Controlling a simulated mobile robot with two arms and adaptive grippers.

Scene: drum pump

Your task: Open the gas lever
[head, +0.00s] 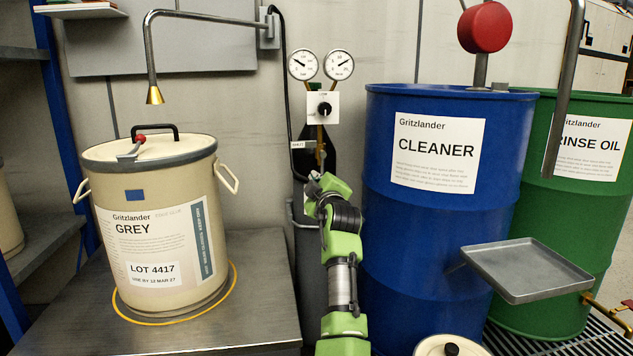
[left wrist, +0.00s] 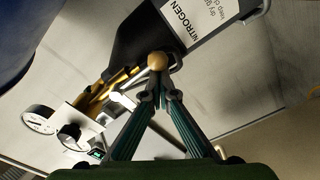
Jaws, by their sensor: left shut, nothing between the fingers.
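The black gas bottle (head: 329,157) stands against the wall between the bench and the blue drum. Brass fittings (head: 319,135) sit on its top, below a control box with a black knob (head: 324,108) and two gauges (head: 320,65). My left gripper (head: 317,182) is in front of the bottle's upper part. In the left wrist view its fingers (left wrist: 162,96) are shut and empty, with tips close below a round brass knob (left wrist: 158,61); I cannot tell if they touch. The bottle's white nitrogen label (left wrist: 205,20) shows there. In the head view my gripper hides the knob.
A beige lidded drum (head: 160,230) stands on the metal bench (head: 262,270) at the left, under a bent pipe with a brass nozzle (head: 155,95). A blue cleaner drum (head: 420,240) stands close right of my arm, with a grey tray (head: 525,270) in front and a green drum (head: 575,235) beyond.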

